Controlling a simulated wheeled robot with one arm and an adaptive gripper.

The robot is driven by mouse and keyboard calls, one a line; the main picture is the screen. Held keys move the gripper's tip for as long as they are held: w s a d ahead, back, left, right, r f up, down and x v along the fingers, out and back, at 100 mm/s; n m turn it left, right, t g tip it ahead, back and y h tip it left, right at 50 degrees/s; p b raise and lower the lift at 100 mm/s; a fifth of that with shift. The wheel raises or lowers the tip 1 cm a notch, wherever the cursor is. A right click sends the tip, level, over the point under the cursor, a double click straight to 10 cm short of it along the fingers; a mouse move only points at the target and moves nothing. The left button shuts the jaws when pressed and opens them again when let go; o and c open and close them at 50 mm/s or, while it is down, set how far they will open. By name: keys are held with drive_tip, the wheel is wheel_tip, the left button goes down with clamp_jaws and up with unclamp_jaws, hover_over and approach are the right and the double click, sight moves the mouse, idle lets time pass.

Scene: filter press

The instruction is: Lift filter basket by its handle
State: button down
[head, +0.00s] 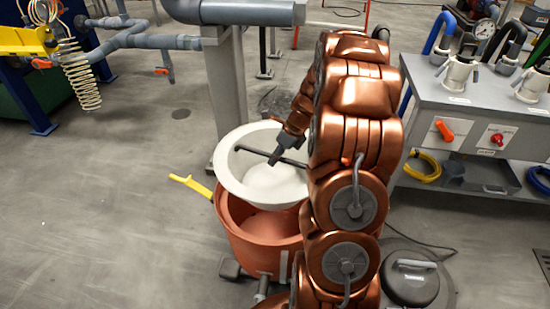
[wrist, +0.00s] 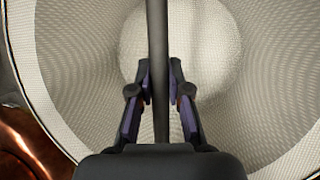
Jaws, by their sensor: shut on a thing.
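The filter basket (head: 228,168) is a white bowl of mesh with a dark bar handle (head: 252,151) across its top. My gripper (head: 276,158) is at the handle. In the wrist view the handle (wrist: 158,60) runs between the two fingers of my gripper (wrist: 160,95), which are shut on it. The white mesh (wrist: 85,60) fills the view behind. My arm hides the basket's right edge in the head view.
A yellow lever (head: 190,185) sticks out left of the vessel. A round dark lid (head: 410,280) lies on the floor at the right. A grey column (head: 227,85) stands behind the vessel. A grey bench (head: 470,105) is at the right. The floor at left is clear.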

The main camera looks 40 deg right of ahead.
drive_tip(key=shift+r+p, duration=3.35)
drive_tip(key=shift+r, duration=0.6)
